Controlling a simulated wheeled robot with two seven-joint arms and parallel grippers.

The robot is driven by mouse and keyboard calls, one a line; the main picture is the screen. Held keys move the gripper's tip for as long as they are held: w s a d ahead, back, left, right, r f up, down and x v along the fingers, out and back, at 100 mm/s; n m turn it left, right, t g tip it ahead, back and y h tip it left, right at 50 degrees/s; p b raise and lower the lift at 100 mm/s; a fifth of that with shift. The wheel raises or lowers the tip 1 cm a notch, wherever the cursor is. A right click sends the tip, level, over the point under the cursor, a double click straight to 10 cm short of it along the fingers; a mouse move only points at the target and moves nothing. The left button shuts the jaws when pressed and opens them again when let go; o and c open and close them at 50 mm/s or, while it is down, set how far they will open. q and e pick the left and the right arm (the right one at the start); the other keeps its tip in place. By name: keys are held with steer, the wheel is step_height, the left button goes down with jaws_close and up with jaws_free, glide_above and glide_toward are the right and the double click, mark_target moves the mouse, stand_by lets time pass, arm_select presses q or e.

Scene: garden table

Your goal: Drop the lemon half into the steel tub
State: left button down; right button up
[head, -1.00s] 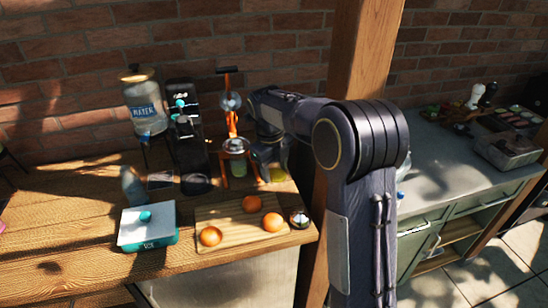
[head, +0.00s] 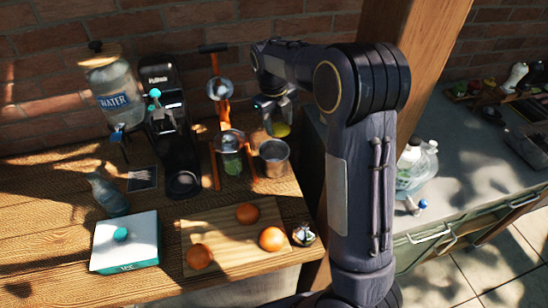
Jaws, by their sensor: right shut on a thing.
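My right gripper (head: 275,112) reaches in over the back of the wooden table and is shut on a yellow-green piece, which looks like the lemon half (head: 281,130). The gripper hides part of it. The steel tub (head: 274,160) is a small grey open cup standing on the table, to the right of the juice press. The lemon half is above and slightly right of the tub in the picture, apart from it. My left gripper is not in view.
The orange-handled press (head: 217,130) stands left of the tub, with a black machine (head: 170,115) and a water jar (head: 115,92) farther left. A cutting board (head: 230,238) with oranges (head: 271,238) lies in front. A wooden post (head: 405,35) rises behind my right arm.

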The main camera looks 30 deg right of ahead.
steer(key=shift+f+b, duration=0.7)
steer(key=shift+f, duration=1.25)
steer(key=o, duration=1.1)
steer(key=shift+r, duration=0.1)
steer(key=r, duration=0.2)
steer(key=r+b, duration=0.1)
steer(key=r, duration=0.2)
steer(key=a+r, duration=0.1)
steer(key=r, duration=0.1)
steer(key=shift+s+r, duration=0.1)
steer(key=shift+r, duration=0.25)
